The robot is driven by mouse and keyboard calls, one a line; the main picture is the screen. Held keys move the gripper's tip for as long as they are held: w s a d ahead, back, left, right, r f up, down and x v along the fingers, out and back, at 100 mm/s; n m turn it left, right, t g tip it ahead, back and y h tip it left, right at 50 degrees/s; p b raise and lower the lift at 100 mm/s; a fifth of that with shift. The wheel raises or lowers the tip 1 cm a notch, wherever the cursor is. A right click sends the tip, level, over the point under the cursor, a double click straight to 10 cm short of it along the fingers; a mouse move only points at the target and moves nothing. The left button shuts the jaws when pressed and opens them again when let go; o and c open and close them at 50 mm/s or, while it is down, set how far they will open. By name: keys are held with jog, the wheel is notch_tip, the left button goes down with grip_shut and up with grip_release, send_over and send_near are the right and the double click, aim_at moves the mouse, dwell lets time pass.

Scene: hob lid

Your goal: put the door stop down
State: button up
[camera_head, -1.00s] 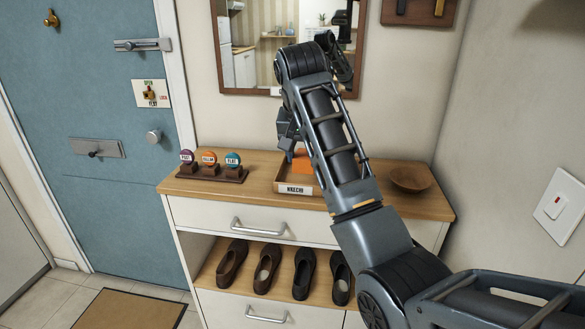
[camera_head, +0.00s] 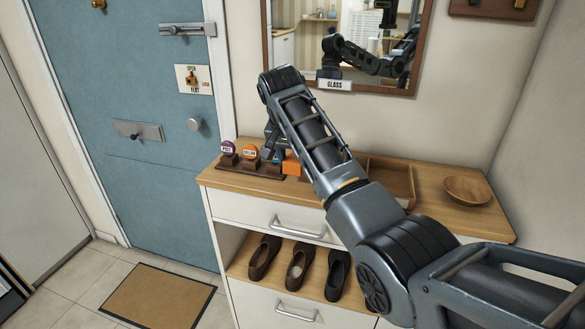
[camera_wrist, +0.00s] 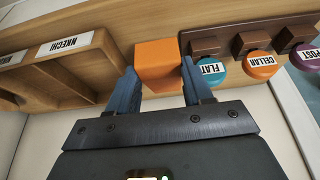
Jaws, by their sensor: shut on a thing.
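The door stop appears to be the orange block (camera_head: 291,162), which also shows between the blue fingertips in the wrist view (camera_wrist: 158,62). My gripper (camera_wrist: 158,78) is shut on it, with one finger on each side. In the head view my gripper is mostly hidden behind my arm. The block is at the wooden cabinet top (camera_head: 455,214), between the stand of round labelled tags and the NKECHI tray. I cannot tell whether it touches the wood.
The stand (camera_head: 262,170) holds tags marked POST, CELLAR and FLAT, close beside the block. The wooden tray (camera_head: 392,178) is partly behind my arm. A wooden bowl (camera_head: 467,190) sits at the right. Shoes (camera_head: 300,262) stand on the shelf below.

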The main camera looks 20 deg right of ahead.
jog(key=shift+a+f+p, duration=0.15)
jog(key=shift+f+p, duration=0.35)
jog(key=shift+f, duration=1.6)
jog(key=shift+f, duration=0.15)
jog(key=o, duration=1.2)
jog(key=b+v, duration=0.1)
jog(key=v, duration=1.1)
